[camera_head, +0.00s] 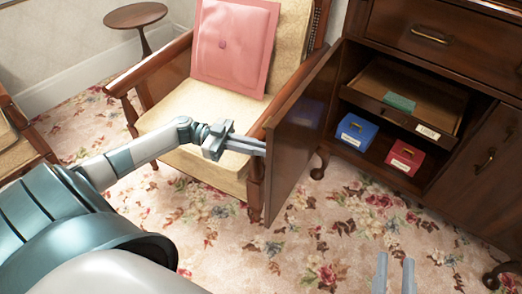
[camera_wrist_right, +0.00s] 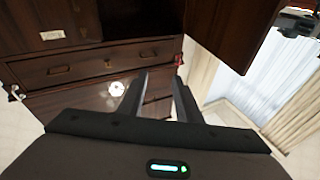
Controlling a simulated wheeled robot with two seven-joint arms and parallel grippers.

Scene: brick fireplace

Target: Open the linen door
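The dark wooden cabinet door (camera_head: 297,150) stands swung wide open in the head view, seen nearly edge-on with its outer face to the left. The cabinet (camera_head: 470,205) shows its open compartment behind it. My left gripper (camera_head: 258,147) is at the door's outer face, its fingertips at or very near it. Whether it grips a handle there is hidden. My right gripper (camera_head: 394,275) is low in front of the cabinet, fingers apart and empty. Its spread fingers also show in the right wrist view (camera_wrist_right: 160,90).
Inside are a blue box (camera_head: 356,132), a red box (camera_head: 405,157) and a pulled-out tray (camera_head: 450,112) with a green item. An armchair (camera_head: 195,125) with a pink cushion (camera_head: 235,45) stands close left of the door. Floral carpet (camera_head: 340,225) lies clear in front.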

